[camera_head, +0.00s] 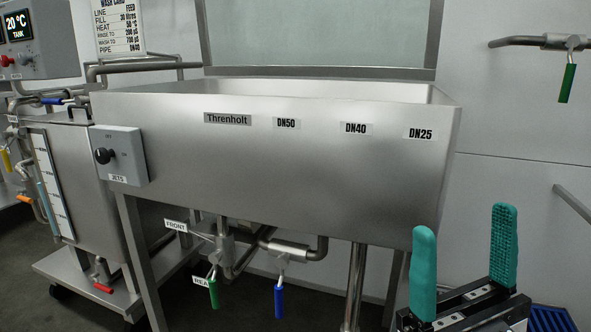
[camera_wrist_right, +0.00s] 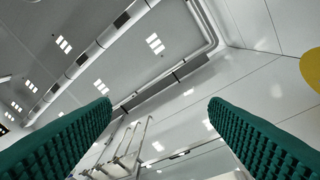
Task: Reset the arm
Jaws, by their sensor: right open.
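My right gripper (camera_head: 463,262) is at the lower right of the head view, with two green ribbed fingers pointing up. The fingers stand wide apart with nothing between them. It is in front of the steel sink's right end and appears apart from it. In the right wrist view the two green fingers (camera_wrist_right: 160,112) frame the ceiling and upper wall, with empty space between them. My left gripper is not in view.
A large steel sink (camera_head: 290,170) fills the middle. A jets switch box (camera_head: 119,155) is on its left front. Green (camera_head: 213,292) and blue (camera_head: 279,302) valve handles hang below. A wall pipe with a green handle (camera_head: 567,82) is at upper right. A wheeled tank (camera_head: 85,185) stands left.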

